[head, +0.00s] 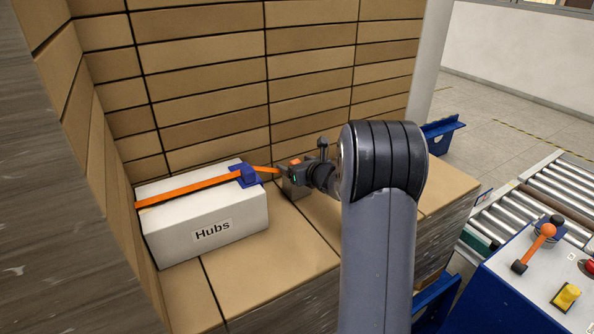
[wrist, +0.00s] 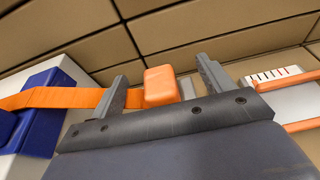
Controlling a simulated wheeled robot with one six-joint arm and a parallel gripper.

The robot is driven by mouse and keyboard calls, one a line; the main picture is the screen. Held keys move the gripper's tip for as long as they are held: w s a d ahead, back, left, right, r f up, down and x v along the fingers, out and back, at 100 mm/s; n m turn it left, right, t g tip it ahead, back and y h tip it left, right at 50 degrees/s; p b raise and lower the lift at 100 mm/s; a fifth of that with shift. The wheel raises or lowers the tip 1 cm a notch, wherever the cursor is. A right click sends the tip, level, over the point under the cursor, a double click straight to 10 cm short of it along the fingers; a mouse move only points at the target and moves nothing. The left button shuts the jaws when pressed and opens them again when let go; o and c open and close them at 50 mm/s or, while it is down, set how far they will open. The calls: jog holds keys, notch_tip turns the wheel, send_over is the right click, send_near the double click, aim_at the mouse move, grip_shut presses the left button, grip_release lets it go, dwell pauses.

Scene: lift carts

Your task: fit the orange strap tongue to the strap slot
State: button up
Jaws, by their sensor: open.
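The orange strap tongue (wrist: 160,86) is a rounded orange block at the end of an orange strap (wrist: 70,98). In the head view the strap (head: 180,188) runs over a white box marked "Hubs" (head: 232,222) and out past a blue corner piece (head: 245,174) to my gripper. My gripper (wrist: 163,88) is open. The tongue shows between its two fingers, with a gap on each side, and the strap passes behind the left finger. In the head view my gripper (head: 281,173) is right of the box. I cannot clearly make out the strap slot.
A white panel with orange bands and a row of slits (wrist: 285,97) lies to the right in the wrist view. Stacked tan cartons (head: 220,80) wall in the back and left. Bare carton tops (head: 265,262) lie in front. A roller conveyor (head: 545,195) and control box stand at right.

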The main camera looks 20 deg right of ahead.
jog(key=shift+v, duration=1.65)
jog(key=b+v, duration=0.1)
jog(key=v, duration=0.9)
jog(key=shift+s, duration=0.4)
jog(key=shift+d, duration=0.1)
